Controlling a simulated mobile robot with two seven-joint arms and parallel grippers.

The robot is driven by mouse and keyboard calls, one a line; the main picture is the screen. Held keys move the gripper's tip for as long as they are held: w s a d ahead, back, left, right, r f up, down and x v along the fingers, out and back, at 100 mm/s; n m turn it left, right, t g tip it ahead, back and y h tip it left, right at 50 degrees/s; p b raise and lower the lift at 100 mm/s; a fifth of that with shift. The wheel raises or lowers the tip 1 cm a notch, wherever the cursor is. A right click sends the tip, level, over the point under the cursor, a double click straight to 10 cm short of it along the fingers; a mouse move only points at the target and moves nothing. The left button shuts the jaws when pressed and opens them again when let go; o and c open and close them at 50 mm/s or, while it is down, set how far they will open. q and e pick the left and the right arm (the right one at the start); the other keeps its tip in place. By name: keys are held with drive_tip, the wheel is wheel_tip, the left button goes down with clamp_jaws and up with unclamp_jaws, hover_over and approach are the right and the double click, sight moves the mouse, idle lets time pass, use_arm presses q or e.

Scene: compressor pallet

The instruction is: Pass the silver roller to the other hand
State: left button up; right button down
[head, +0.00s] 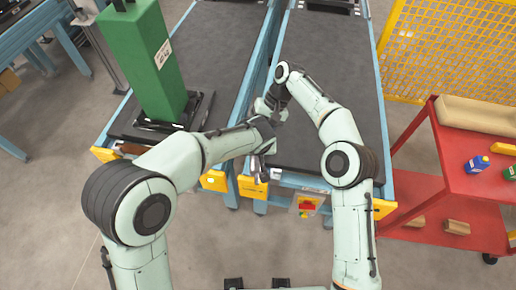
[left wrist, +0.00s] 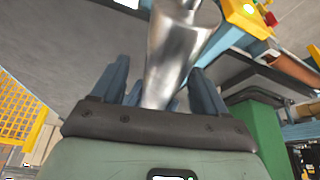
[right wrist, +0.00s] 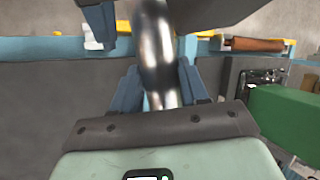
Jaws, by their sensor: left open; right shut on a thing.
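The silver roller (right wrist: 153,45) is a shiny metal cylinder. In the right wrist view its lower end lies between the fingers of my right gripper (right wrist: 157,85), which is shut on it. In the left wrist view the roller (left wrist: 178,50) also runs between the fingers of my left gripper (left wrist: 163,85), which are spread on either side of it. A left-gripper finger shows at the top left of the right wrist view. In the head view my right gripper (head: 272,104) and left gripper (head: 264,150) are close together over the gap between the conveyors; the roller is mostly hidden there.
Two dark-topped conveyors (head: 330,60) with blue frames stand ahead. A green column (head: 148,60) stands on the left one. A red cart (head: 455,190) with bottles is at the right, before a yellow mesh fence (head: 445,50). The floor at lower left is clear.

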use_arm(q)
clamp_jaws()
use_arm(e)
drive_tip(key=shift+r, duration=0.1)
use_arm(q)
drive_tip(key=shift+r, duration=0.1)
use_arm(e)
drive_tip(key=shift+c, duration=2.4)
unclamp_jaws()
